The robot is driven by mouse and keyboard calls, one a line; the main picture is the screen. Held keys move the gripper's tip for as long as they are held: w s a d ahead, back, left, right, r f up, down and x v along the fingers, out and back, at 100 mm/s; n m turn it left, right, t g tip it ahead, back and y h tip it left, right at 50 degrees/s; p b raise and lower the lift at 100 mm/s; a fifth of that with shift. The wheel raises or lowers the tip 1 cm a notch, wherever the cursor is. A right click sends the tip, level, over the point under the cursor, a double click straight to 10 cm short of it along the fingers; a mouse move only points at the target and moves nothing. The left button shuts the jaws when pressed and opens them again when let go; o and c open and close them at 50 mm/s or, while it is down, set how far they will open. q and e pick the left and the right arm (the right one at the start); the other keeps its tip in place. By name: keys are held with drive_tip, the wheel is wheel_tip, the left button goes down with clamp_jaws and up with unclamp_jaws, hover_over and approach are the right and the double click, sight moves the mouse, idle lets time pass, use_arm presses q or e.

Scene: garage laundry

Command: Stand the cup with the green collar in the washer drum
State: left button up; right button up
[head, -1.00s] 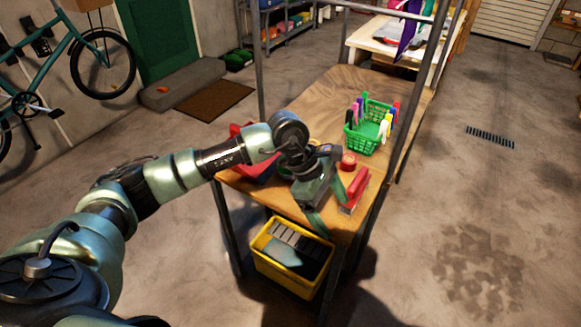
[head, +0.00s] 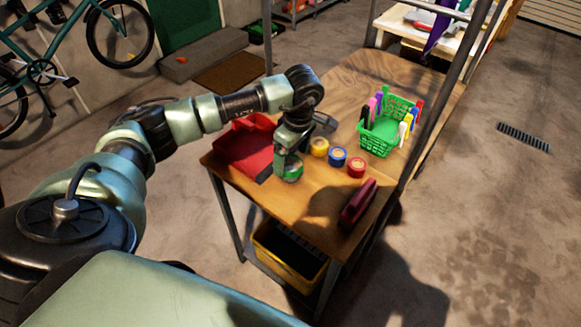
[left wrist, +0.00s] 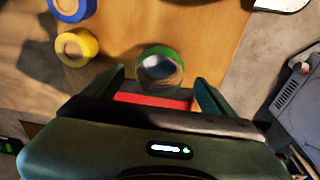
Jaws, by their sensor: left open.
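A round, open-topped piece with a green collar (head: 292,172), which I take for the cup, stands on the wooden workbench top near its front edge. In the left wrist view the green-collared cup (left wrist: 160,68) shows from above with a dark, shiny inside. My left gripper (head: 286,158) points down at it from just above. Its fingers are open, one on each side of the near part of the cup in the left wrist view (left wrist: 162,88), and I cannot tell if they touch it. My right gripper and the washer drum are not in view.
A yellow bin (head: 275,258) sits below.

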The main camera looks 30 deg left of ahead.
sight(290, 164)
use_arm(q)
drive_tip(key=f, duration=0.2)
drive_tip(key=shift+a+f+p, duration=0.2)
drive_tip(key=shift+f+p, duration=0.15)
drive_tip(key=shift+p, duration=0.05)
drive_tip(key=shift+a+f, duration=0.1)
drive_tip(key=shift+f, duration=0.45)
drive_tip(key=c, duration=1.4)
drive_tip(key=shift+c, duration=0.9)
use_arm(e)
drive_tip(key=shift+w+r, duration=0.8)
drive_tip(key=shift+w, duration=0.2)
use_arm(q)
drive_tip(key=shift+r, duration=0.1)
